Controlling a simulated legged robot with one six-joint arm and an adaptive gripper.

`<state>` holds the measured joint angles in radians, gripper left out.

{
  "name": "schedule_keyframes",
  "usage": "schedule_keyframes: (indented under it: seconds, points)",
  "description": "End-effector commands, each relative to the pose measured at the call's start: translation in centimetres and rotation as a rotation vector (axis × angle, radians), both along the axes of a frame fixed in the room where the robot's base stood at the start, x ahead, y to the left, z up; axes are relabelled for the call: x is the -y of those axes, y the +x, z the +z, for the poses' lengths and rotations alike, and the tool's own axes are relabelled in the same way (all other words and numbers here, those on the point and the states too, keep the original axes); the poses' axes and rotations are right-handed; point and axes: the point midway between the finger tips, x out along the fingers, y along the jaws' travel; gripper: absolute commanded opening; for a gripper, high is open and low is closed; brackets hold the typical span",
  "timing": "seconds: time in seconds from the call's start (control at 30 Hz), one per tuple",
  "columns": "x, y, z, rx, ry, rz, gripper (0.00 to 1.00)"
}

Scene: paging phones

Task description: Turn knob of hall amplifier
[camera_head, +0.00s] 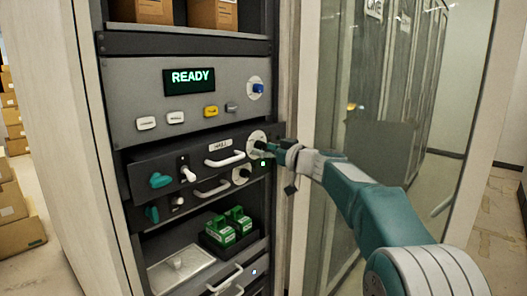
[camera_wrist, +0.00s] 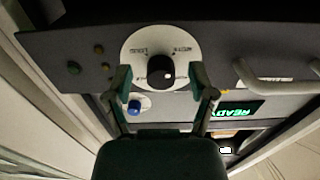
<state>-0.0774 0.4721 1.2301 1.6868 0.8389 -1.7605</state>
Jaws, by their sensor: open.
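The hall amplifier (camera_head: 165,155) is a dark rack panel with a "HALL" label and a white pull handle. Its knob is black on a round white dial; the dial (camera_head: 256,136) shows at the panel's right end. In the wrist view, which looks upside down, the black knob (camera_wrist: 160,69) sits in the middle of the white dial. My gripper (camera_wrist: 161,84) is open, with one fingertip on each side of the knob and gaps showing between. I cannot tell how deep the fingers reach. In the head view my gripper (camera_head: 270,148) partly hides the knob.
Above is a grey panel with a READY display (camera_head: 190,80) and a blue knob (camera_head: 257,88). Below is a similar dark panel with its own dial (camera_head: 241,176), then a shelf with green devices (camera_head: 228,228). A glass door (camera_head: 345,120) stands to the right, beside my arm.

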Motion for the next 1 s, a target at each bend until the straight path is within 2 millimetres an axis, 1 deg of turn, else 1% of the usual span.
schedule_keyframes:
  seconds: [0.17,0.4,0.53,0.7,1.0]
  points:
    - [2.3,-1.7,0.1,0.0,0.0,-0.004,0.72]
    - [6.3,-4.8,0.0,-0.001,-0.001,-0.003,0.72]
    - [7.9,-6.1,-0.1,-0.003,-0.002,-0.003,0.72]
    - [8.9,-6.9,-0.2,-0.003,-0.002,0.0,0.72]
    - [9.0,-7.0,-0.2,-0.003,-0.003,0.0,0.72]
